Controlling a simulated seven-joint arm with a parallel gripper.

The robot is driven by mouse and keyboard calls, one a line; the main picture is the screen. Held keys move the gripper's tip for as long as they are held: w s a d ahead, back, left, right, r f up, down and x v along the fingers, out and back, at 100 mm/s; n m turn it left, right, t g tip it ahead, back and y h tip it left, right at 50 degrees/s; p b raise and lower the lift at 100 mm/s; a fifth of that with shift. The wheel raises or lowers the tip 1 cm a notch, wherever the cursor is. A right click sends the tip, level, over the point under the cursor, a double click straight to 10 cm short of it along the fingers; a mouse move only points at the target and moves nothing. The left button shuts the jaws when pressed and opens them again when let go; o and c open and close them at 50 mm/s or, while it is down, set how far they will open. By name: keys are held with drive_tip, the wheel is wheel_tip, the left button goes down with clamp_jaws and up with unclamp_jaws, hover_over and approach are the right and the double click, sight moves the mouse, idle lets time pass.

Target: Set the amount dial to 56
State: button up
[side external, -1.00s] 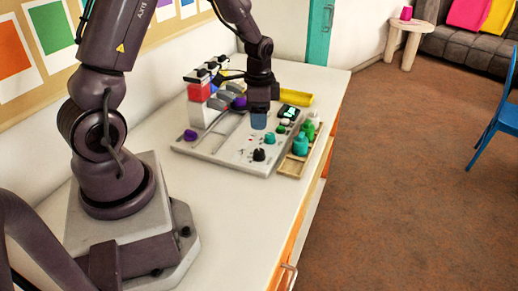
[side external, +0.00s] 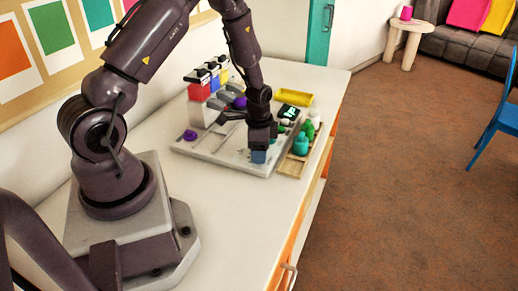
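The grey bead board (side external: 203,147) lies on the white table. A small dark display (side external: 288,112) with pale green figures is at its far right part; I cannot read the number. My gripper (side external: 259,157) points down at the near right part of the board, with blue at its tip. It hides the place where a black knob and a teal knob stood in the earlier frame. I cannot tell which knob is the amount dial, whether the gripper touches one, or whether its fingers are open or shut.
A wooden tray (side external: 291,167) with green and teal pieces (side external: 301,146) stands right of the board. A yellow tray (side external: 293,97) is behind. Red, blue and yellow blocks (side external: 199,92) stand at the back left, and a purple piece (side external: 190,135) is at the left edge.

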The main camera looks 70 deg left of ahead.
drive_tip(key=c, duration=0.8)
drive_tip(key=shift+c, duration=0.2)
drive_tip(key=shift+n, duration=0.3)
drive_tip(key=n, duration=0.3)
drive_tip(key=shift+n, duration=0.3)
drive_tip(key=n, duration=0.3)
drive_tip(key=shift+n, duration=0.4)
drive_tip(key=n, duration=0.4)
drive_tip(key=shift+n, duration=1.8)
